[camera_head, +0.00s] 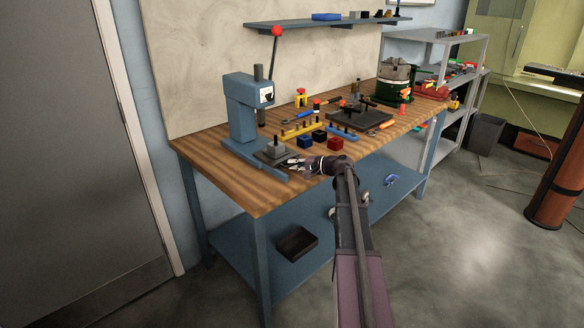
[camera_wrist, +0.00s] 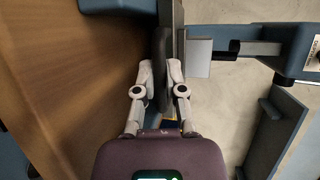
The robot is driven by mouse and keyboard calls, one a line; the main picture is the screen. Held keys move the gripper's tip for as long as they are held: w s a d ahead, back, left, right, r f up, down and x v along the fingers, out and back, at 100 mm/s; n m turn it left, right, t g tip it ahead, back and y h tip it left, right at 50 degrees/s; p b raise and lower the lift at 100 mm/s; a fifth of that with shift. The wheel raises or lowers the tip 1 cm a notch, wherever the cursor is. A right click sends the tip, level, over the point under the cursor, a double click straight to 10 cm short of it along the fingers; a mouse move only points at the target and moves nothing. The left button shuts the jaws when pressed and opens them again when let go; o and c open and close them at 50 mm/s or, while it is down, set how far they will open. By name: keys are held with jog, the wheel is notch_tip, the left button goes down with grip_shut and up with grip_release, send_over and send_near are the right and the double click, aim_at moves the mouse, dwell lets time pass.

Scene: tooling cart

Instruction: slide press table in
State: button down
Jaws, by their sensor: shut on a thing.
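The blue arbor press (camera_head: 240,108) stands at the left end of the wooden workbench, its lever with a red knob raised. Its press table (camera_head: 264,157), a dark plate bearing a grey block (camera_head: 275,147), sits low in front of the column, on the blue base. My gripper (camera_head: 294,164) is at the table's right side in the head view. In the wrist view my gripper (camera_wrist: 160,76) is shut on a dark upright-looking edge of the press table (camera_wrist: 163,45), one finger on each side. The grey block (camera_wrist: 197,57) lies beside it, near the press head (camera_wrist: 287,42).
Blue, red and black blocks (camera_head: 320,136), a yellow rack (camera_head: 302,129) and a dark tray (camera_head: 360,117) lie right of the press. A green pot-like container (camera_head: 394,84) stands farther right. The bench's front left is clear. A shelf (camera_head: 320,22) hangs above.

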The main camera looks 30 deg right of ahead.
jog(key=shift+s, duration=0.15)
jog(key=c, duration=0.7)
grip_release()
jog(key=s+d+r+m+t+h+p, duration=0.1)
jog(key=s+d+h, duration=0.1)
jog(key=s, duration=0.4)
jog(key=s+d+r+m+t+h+p, duration=0.1)
jog(key=s+r+m+h+p, duration=0.1)
jog(key=s, duration=0.4)
jog(key=shift+s+d+m+t+h, duration=0.3)
jog(key=shift+d+t+h, duration=0.1)
jog(key=shift+h, duration=0.5)
jog(key=shift+f, duration=0.1)
